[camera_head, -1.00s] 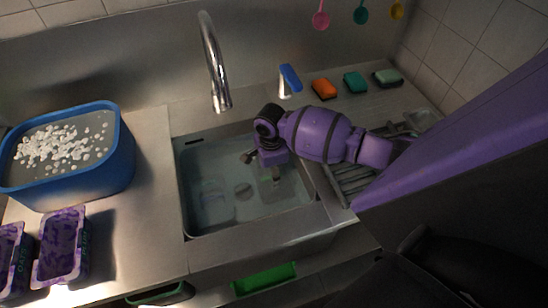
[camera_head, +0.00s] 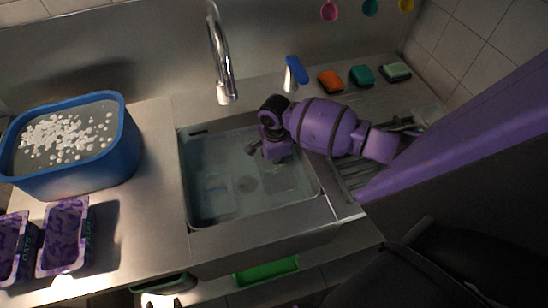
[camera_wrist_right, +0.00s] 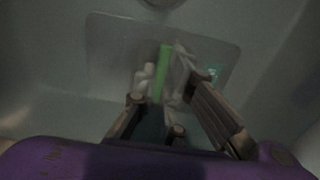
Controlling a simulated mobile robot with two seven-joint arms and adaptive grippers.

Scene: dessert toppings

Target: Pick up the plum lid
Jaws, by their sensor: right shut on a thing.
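My right gripper (camera_head: 275,163) reaches down into the sink (camera_head: 195,216). In the right wrist view its fingers (camera_wrist_right: 163,80) are closed on a clear, flat, rectangular lid (camera_wrist_right: 110,45). A green strip shows between the fingers, and small teal marks show on the lid at the right. I cannot read a name on it, so I cannot tell whether it is the plum one. In the head view the lid is only a faint clear shape (camera_head: 290,180) below the gripper. Another faint clear shape (camera_head: 215,188) lies in the sink at left. My left gripper is not in view.
A blue tub (camera_head: 75,178) of white pieces stands on the left counter. Two purple-filled containers (camera_head: 65,230) (camera_head: 12,245) sit before it. The tap (camera_head: 222,60) hangs over the sink's back edge. Sponges (camera_head: 330,80) lie behind at right. A green bin (camera_head: 267,270) is below.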

